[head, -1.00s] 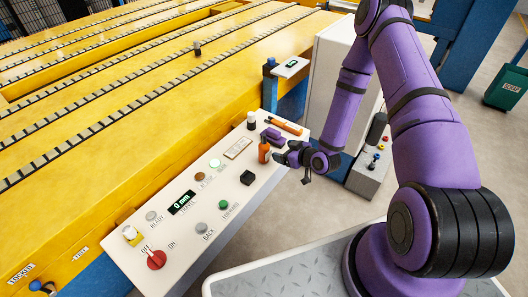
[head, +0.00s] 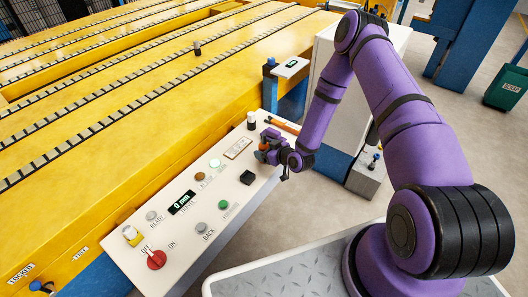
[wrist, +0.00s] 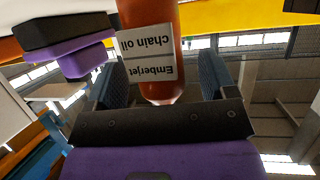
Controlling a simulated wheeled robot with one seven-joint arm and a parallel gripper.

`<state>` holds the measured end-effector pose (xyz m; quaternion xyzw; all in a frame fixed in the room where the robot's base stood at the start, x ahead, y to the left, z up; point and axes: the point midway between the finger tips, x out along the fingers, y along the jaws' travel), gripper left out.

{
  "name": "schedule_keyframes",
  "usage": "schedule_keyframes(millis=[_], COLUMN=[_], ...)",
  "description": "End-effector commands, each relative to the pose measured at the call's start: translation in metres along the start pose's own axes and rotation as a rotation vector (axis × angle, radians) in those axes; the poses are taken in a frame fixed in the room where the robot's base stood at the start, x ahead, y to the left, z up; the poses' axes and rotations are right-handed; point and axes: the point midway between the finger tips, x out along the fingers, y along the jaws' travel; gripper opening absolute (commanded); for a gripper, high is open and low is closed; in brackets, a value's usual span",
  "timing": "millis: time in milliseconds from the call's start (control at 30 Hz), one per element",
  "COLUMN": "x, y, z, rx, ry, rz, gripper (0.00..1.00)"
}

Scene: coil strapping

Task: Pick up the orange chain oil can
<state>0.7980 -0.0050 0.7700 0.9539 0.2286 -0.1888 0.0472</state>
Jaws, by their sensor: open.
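The orange chain oil can (head: 262,147) stands on the white control panel near its far end, partly hidden by my gripper in the head view. In the wrist view the can (wrist: 150,20) shows with a white label reading "Emberjet Chain oil", upside down in the picture. My gripper (head: 266,148) is open at the can. In the wrist view its two fingers (wrist: 157,82) stand on either side of the can, with a gap visible on the right. Contact on the left side is hard to tell.
A purple and black object (wrist: 70,48) is close beside the can. The yellow conveyor (head: 110,150) lies to the left.

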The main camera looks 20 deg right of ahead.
Motion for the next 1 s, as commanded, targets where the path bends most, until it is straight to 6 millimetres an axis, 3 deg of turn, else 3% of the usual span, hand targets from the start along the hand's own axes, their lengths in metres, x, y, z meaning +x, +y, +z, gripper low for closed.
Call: schedule_keyframes(millis=[133,367,667,1000], x=[0.012,0.0134,0.0132,0.0123], y=[0.0001,0.0002,0.0003,0.0005], z=[0.0002,0.0001,0.0,-0.0031], rx=[0.001,0.001,0.001,0.0], ry=[0.0,0.0,0.0,0.001], rz=[0.001,0.001,0.001,0.001], gripper=[0.78,0.78,0.15,0.14])
